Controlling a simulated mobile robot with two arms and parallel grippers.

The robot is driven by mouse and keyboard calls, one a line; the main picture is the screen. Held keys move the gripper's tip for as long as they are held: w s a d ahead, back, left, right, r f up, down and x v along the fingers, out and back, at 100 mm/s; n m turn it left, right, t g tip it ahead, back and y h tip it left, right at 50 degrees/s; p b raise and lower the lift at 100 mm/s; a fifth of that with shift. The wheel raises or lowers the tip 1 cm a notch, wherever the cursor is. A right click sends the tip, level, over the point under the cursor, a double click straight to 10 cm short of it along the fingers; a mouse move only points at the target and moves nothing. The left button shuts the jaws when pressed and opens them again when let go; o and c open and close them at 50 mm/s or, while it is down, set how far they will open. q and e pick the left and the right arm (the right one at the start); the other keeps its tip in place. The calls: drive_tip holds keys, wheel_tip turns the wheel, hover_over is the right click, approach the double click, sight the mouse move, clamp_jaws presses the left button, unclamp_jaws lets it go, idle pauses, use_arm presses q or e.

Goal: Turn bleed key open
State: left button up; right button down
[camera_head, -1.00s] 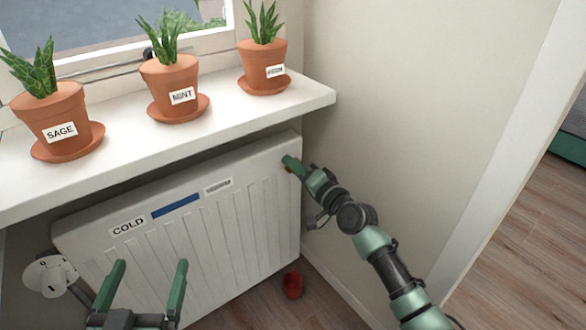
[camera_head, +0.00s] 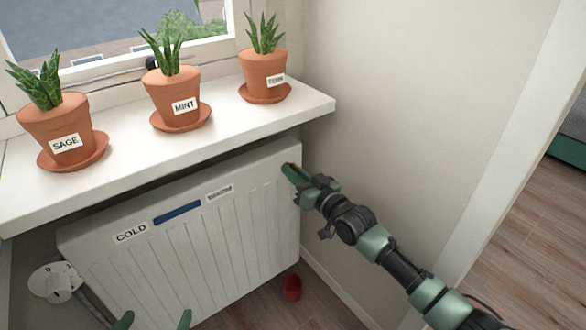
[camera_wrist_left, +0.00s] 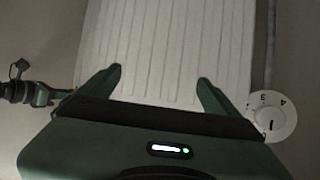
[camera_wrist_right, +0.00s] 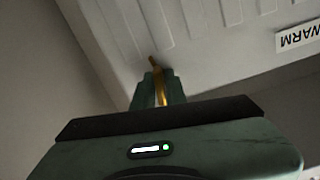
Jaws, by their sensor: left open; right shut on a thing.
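A white panel radiator (camera_head: 190,255) stands under the window sill. It bears COLD and WARM labels with a blue strip between them. My right gripper (camera_head: 292,172) is at the radiator's upper right corner. In the right wrist view my right gripper (camera_wrist_right: 158,90) is shut on a brass-coloured bleed key (camera_wrist_right: 161,86), whose tip reaches to the radiator. Most of the key is hidden between the fingers. My left gripper (camera_head: 154,320) is open and empty at the bottom of the head view. The left wrist view shows its spread fingers (camera_wrist_left: 160,85) before the radiator's ribs.
A white numbered dial (camera_head: 54,282) is at the radiator's lower left; it also shows in the left wrist view (camera_wrist_left: 272,117). A red cup (camera_head: 292,288) stands on the floor. Several potted plants line the sill (camera_head: 225,130). A wall (camera_head: 400,130) is close on the right.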

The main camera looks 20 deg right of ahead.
use_arm(q)
drive_tip(key=s+a+f+g+y+p, duration=0.1)
drive_tip(key=s+a+f+g, duration=0.1)
drive_tip(key=s+f+g, duration=0.1)
drive_tip(key=shift+s+f+g, duration=0.3)
drive_tip(key=shift+s+f, duration=0.45)
drive_tip(key=shift+s, duration=0.1)
use_arm(e)
drive_tip(key=shift+f+n, duration=0.15)
drive_tip(key=shift+n, duration=0.95)
drive_tip(key=c, duration=1.5)
unclamp_jaws()
drive_tip(key=shift+s+d, duration=0.1)
drive_tip(key=shift+s, duration=0.05)
use_arm(q)
drive_tip(key=s+a+f+g+p, duration=0.1)
drive_tip(key=s+g, duration=0.1)
drive_tip(key=s, duration=0.2)
drive_tip(key=s+a+f+g+y+p, duration=0.1)
drive_tip(key=s+a+f+g, duration=0.1)
drive_tip(key=s, duration=0.3)
drive_tip(key=shift+s+f+g, duration=0.2)
drive_tip(key=shift+s+g, duration=0.05)
drive_tip(key=shift+g, duration=0.25)
use_arm(e)
drive_tip(key=v, duration=0.7)
drive_tip(key=shift+s, duration=0.25)
